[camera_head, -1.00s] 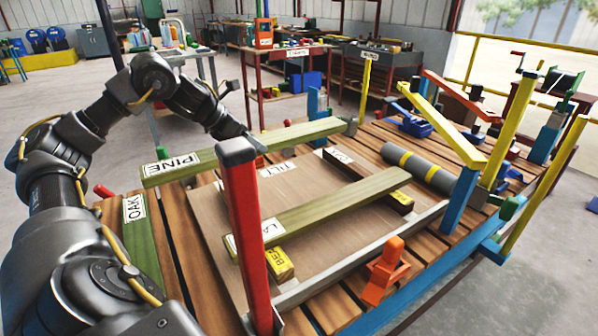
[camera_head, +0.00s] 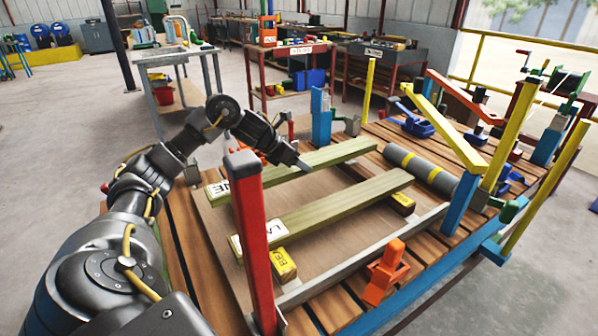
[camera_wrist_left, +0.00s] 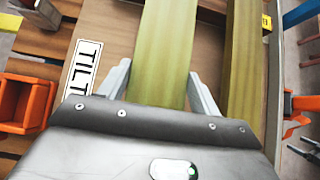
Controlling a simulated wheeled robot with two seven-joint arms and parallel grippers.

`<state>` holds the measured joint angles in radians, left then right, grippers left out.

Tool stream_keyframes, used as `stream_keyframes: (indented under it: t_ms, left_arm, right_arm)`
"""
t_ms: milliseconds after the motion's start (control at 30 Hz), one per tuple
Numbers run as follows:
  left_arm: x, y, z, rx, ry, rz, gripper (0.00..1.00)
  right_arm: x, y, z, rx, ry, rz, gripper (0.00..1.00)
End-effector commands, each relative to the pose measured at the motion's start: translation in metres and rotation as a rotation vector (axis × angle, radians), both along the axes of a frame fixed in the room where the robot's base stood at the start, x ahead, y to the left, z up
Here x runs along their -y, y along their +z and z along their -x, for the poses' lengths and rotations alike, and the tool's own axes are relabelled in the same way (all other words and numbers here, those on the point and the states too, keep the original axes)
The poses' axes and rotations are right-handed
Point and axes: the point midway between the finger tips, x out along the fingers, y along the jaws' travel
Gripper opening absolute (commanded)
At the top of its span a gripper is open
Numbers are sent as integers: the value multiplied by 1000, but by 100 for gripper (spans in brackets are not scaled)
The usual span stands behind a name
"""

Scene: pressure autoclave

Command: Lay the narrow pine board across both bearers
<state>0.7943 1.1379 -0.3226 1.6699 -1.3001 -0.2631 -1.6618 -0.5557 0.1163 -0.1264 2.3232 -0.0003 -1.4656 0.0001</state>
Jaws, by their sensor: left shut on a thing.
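The pine board (camera_head: 335,154) is a long greenish board with a white label at its left end, partly hidden by the red post. My left gripper (camera_head: 303,165) is shut on it near its middle; in the wrist view the fingers (camera_wrist_left: 160,82) straddle its edges. The board is low over the panel, roughly parallel to the second board. The two bearers show yellow ends, the left one (camera_head: 284,266) and the right one (camera_head: 403,202). Their far parts are hidden beneath the boards. I cannot tell whether the pine board touches them. My right gripper is not in view.
A second board (camera_head: 340,205), labelled LA, lies across both bearers on the near side. A red post (camera_head: 250,235) stands at the front left. A grey roller (camera_head: 425,168) lies to the right. An orange bin (camera_wrist_left: 22,103) and a TILT label (camera_wrist_left: 82,70) show in the wrist view.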

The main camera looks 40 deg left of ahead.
Motion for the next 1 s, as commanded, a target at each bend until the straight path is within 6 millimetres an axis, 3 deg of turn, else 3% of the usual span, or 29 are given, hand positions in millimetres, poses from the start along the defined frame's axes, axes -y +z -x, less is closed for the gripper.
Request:
stream_keyframes:
  t_ms: [100,267,700,733,867,1000]
  left_arm:
    - [4,-15,-5,-3,-1,1,24]
    - [3,-36,-4,-2,1,2,24]
    - [3,-40,-5,2,0,1,24]
    - [3,-41,-5,-1,-1,0,66]
    - [3,-40,-5,-1,-1,0,83]
    - [3,-40,-5,-2,-1,0,85]
  right_arm:
    - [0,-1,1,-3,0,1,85]
    - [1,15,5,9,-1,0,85]
    - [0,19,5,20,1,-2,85]
    - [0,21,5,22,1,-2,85]
    - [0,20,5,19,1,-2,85]
    - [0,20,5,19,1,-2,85]
